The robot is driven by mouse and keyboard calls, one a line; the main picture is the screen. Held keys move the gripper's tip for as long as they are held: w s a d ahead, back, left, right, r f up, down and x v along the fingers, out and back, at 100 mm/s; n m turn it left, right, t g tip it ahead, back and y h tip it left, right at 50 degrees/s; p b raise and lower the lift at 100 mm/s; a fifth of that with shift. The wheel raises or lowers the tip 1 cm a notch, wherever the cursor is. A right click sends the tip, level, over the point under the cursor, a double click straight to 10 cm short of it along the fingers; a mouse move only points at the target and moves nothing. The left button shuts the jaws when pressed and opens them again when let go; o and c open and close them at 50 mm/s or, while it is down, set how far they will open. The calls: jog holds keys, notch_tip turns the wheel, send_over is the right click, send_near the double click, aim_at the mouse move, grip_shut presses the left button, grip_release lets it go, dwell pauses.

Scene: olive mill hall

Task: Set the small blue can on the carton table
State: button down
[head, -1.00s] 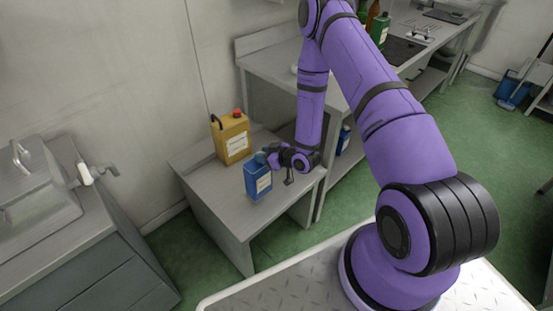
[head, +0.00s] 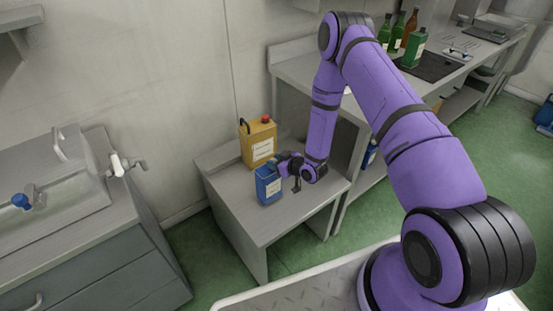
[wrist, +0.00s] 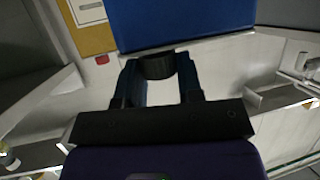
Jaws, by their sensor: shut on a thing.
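The small blue can (head: 268,187) with a white label is upright at the low grey table (head: 254,224), in front of a yellow can. I cannot tell whether its base touches the tabletop. My gripper (head: 284,168) reaches it from the right and is shut on its top. In the wrist view my gripper's fingers (wrist: 158,75) stand on either side of a black cap, with the can's blue side (wrist: 185,22) beyond. The exact grip is partly hidden.
The yellow can (head: 258,142) with a red cap stands close behind the blue can. A taller bench (head: 300,70) with bottles adjoins at right, with another blue can (head: 371,154) on its lower shelf. A sink counter (head: 75,245) stands at left. The table's front is bare.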

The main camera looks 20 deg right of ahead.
jog(key=shift+f, duration=0.65)
jog(key=c, duration=0.8)
grip_release()
jog(key=shift+f, duration=0.1)
